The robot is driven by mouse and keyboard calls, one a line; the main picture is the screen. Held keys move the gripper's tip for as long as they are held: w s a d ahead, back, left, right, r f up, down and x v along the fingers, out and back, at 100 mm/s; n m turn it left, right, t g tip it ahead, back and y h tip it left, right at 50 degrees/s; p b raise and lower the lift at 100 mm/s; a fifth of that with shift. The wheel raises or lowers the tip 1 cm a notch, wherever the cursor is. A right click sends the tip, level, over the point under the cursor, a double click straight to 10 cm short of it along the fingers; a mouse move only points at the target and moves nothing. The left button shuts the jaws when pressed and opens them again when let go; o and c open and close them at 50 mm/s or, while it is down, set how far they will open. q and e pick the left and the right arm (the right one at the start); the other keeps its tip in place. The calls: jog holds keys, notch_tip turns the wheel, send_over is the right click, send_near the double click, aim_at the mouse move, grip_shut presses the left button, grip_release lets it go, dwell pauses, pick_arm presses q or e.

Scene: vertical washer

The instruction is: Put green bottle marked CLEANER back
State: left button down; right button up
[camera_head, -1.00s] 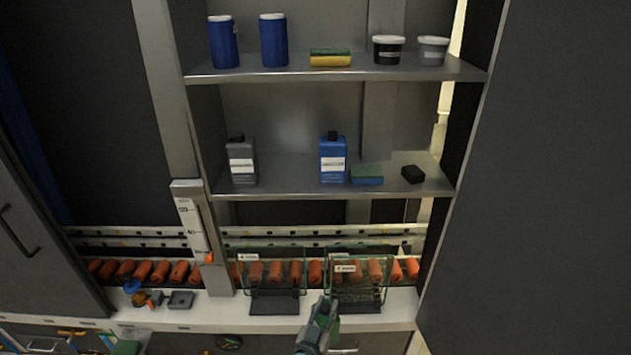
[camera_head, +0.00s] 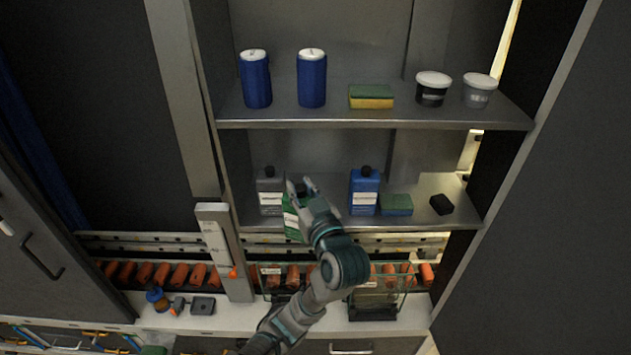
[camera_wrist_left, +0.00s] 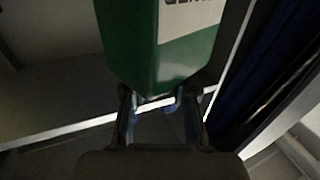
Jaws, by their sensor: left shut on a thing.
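The green bottle (camera_head: 291,222) with a white label is in my left gripper (camera_head: 300,190) in the head view, at the front of the lower shelf (camera_head: 405,219). It is between the grey bottle (camera_head: 270,193) and the blue bottle (camera_head: 363,193). The hand hides part of it. In the left wrist view the green bottle (camera_wrist_left: 150,55) fills the upper middle, part of its label text showing, with the fingers (camera_wrist_left: 160,105) shut on it. I cannot tell whether its base touches the shelf. My right gripper is not in view.
A blue-green sponge (camera_head: 396,204) and a black block (camera_head: 441,204) lie right on the lower shelf. The upper shelf (camera_head: 400,115) holds two blue canisters (camera_head: 311,79), a sponge (camera_head: 371,97) and two tubs (camera_head: 433,89). Glass bins (camera_head: 376,303) stand below on the counter.

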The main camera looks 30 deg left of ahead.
pick_arm(q)
jog(key=w+a+f+p, duration=0.1)
jog(key=w+a+f, duration=0.1)
jog(key=w, duration=0.5)
jog(key=w+a+f+p, duration=0.1)
jog(key=w+a+f, duration=0.1)
jog(key=w, duration=0.4)
jog(key=shift+w+f, duration=0.35)
jog(key=shift+f, duration=0.15)
jog(key=c, duration=0.9)
grip_release()
jog(key=shift+d+f, duration=0.1)
jog(key=shift+d, duration=0.15)
